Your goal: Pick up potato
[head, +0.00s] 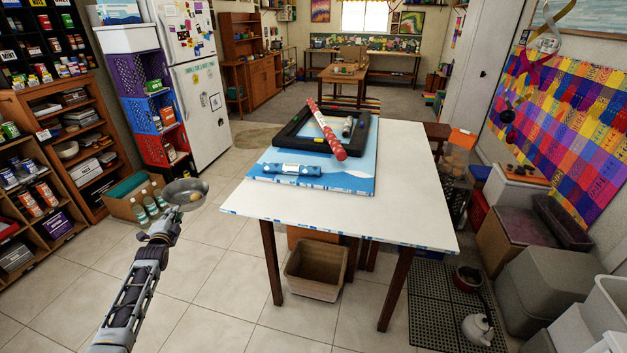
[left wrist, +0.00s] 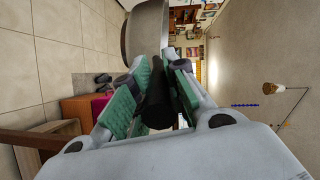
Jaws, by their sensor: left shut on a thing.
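My left gripper (head: 162,232) is shut on the dark handle of a metal pan (head: 179,187). It holds the pan up over the floor, left of the white table. A small yellowish-brown thing that looks like a potato (head: 195,197) lies in the pan, at its right side. In the left wrist view the dark handle (left wrist: 158,101) sits between the green finger pads, and the grey side of the pan (left wrist: 147,32) shows beyond them. The pan's inside is hidden there. My right gripper is not in view.
The white table (head: 395,190) holds a blue-and-white sheet, a black frame and wrapped rolls. A cardboard box with bottles (head: 130,200) stands on the floor behind the pan. Stacked crates (head: 170,115) and shelves are at the left.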

